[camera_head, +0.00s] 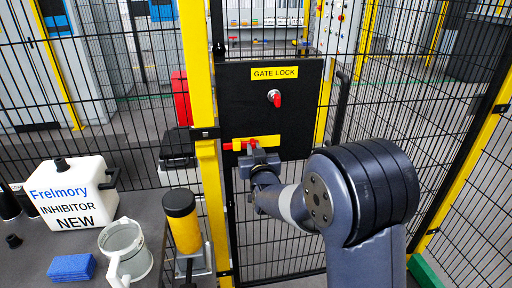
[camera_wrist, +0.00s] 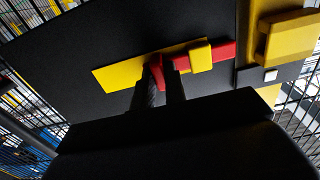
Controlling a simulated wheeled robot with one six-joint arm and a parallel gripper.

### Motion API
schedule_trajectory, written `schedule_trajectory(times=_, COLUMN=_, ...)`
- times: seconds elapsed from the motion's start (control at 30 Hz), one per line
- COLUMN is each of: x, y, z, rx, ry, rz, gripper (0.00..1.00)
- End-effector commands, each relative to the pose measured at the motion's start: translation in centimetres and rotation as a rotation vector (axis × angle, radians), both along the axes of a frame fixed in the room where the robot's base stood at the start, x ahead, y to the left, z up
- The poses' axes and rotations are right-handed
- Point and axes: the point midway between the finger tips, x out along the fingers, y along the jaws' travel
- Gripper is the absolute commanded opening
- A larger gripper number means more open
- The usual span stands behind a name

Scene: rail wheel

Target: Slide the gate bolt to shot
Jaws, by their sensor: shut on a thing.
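The red gate bolt (camera_wrist: 222,53) lies along a yellow backing plate (camera_wrist: 118,76) on the black lock panel. It passes through a yellow guide (camera_wrist: 201,57). In the wrist view its far end comes close to the yellow post; I cannot tell whether it enters the keeper (camera_wrist: 287,38) there. In the head view the bolt's red end (camera_head: 228,146) shows left of the plate, beside the yellow post. My gripper (camera_wrist: 160,84) is shut on the bolt's red handle (camera_wrist: 157,68); it also shows in the head view (camera_head: 254,152). The fingers partly hide the handle.
Above the bolt, a red key (camera_head: 277,99) sits in the lock under a "GATE LOCK" label (camera_head: 274,73). The yellow post (camera_head: 207,180) stands left of the panel. A bench with a white container (camera_head: 72,195), a jug (camera_head: 124,250) and a blue sponge (camera_head: 71,268) is at left.

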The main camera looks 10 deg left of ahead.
Motion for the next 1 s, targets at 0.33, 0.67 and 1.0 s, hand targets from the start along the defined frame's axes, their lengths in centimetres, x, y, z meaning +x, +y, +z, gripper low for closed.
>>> schedule_trajectory(times=0.33, x=-0.06, y=0.13, z=-0.05, rx=-0.002, ry=0.002, rz=0.002, gripper=0.0)
schedule_trajectory(times=0.67, x=-0.29, y=1.0, z=-0.07, rx=0.0, ry=0.0, rz=0.002, gripper=0.0)
schedule_trajectory(times=1.0, x=-0.29, y=0.98, z=0.0, rx=0.0, ry=0.0, rz=0.0, gripper=0.37)
